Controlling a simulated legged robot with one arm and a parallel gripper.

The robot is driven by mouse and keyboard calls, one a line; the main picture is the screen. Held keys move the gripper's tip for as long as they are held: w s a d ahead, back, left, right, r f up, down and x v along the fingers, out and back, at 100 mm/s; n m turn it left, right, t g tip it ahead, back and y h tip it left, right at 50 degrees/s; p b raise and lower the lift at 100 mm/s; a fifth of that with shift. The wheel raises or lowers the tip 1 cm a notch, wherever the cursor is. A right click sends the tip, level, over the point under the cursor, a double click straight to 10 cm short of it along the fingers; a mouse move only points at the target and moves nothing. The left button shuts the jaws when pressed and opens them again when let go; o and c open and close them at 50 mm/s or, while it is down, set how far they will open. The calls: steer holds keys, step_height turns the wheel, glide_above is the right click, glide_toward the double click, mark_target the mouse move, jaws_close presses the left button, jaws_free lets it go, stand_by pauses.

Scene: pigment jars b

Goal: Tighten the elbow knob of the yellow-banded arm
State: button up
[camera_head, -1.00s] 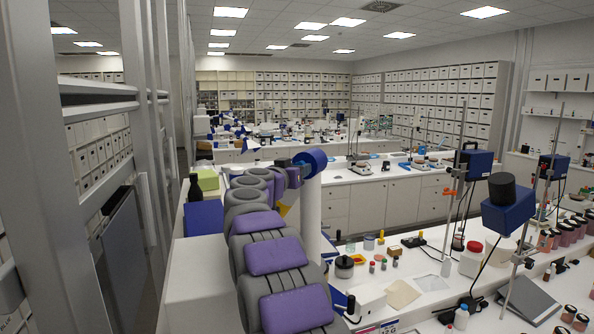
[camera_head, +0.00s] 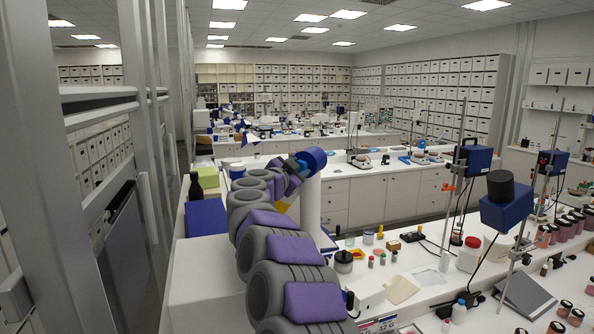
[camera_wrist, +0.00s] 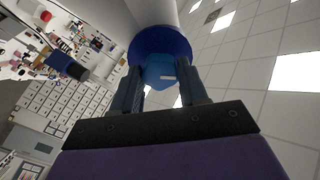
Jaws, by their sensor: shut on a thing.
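A white upright tube (camera_head: 310,200) with a blue round elbow joint (camera_head: 315,157) on top stands beyond my arm. A small yellow patch (camera_head: 284,206) shows between my arm and the tube, perhaps the yellow band. My gripper (camera_head: 299,164) is at the left side of the blue joint. In the wrist view, my gripper (camera_wrist: 161,85) has one finger on each side of a blue knob (camera_wrist: 160,73) with a pale mark. It is shut on this knob, in front of the wider blue disc (camera_wrist: 160,43). The rest of the banded arm is hidden.
The white bench (camera_head: 395,262) at right holds jars, a red-lidded tub (camera_head: 470,253), and stands with blue boxes (camera_head: 508,208). A blue case (camera_head: 206,217) and a dark bottle (camera_head: 196,187) stand at left. Grey posts (camera_head: 85,170) rise close at left.

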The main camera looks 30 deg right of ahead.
steer(key=shift+m, duration=0.6)
steer(key=shift+f, duration=0.1)
steer(key=o, duration=1.1)
steer(key=shift+c, duration=0.2)
steer(key=shift+a, duration=0.1)
steer(key=b+v, duration=0.3)
steer(key=v, duration=1.4)
steer(key=shift+a, duration=0.2)
steer(key=shift+d+f, duration=0.1)
